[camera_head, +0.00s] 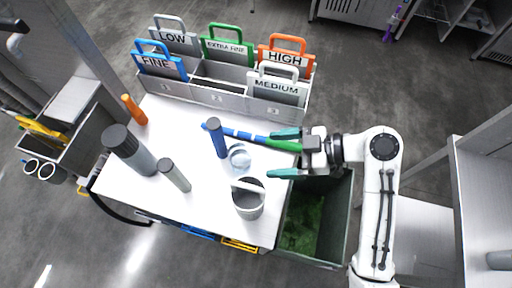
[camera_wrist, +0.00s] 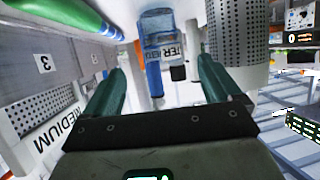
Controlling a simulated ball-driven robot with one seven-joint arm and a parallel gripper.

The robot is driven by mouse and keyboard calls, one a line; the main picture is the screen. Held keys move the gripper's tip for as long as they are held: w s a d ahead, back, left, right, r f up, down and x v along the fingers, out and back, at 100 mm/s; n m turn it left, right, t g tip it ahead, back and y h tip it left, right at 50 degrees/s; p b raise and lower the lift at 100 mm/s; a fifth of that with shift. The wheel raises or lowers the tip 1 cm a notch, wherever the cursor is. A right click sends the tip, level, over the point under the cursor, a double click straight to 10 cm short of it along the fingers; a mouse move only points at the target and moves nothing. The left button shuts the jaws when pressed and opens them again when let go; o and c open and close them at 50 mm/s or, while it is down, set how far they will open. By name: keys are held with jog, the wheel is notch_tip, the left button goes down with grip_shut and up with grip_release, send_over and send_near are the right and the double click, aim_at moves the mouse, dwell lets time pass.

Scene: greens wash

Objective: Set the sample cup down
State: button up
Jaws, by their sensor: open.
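The clear sample cup (camera_head: 240,157) stands on the white worktop (camera_head: 200,215).
A blue cylinder (camera_head: 217,138) stands close behind the cup. A grey perforated pot (camera_head: 247,203) stands near the front edge. A blue-green rod (camera_head: 245,134) lies near my upper finger. Grey cylinders (camera_head: 174,175) stand left. A rack (camera_head: 215,100) holds labelled sieves. A green bin (camera_head: 290,225) is below.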

aim_at(239, 157)
jog(key=p+x, duration=0.1)
jog(key=x, duration=0.3)
jog(key=shift+a+f, duration=0.1)
jog(key=shift+a, duration=0.2)
jog(key=shift+p+x, duration=1.05)
jog(key=shift+x, duration=1.95)
jog(key=shift+s, duration=0.15)
jog(key=c, duration=1.2)
jog(key=shift+r, duration=0.2)
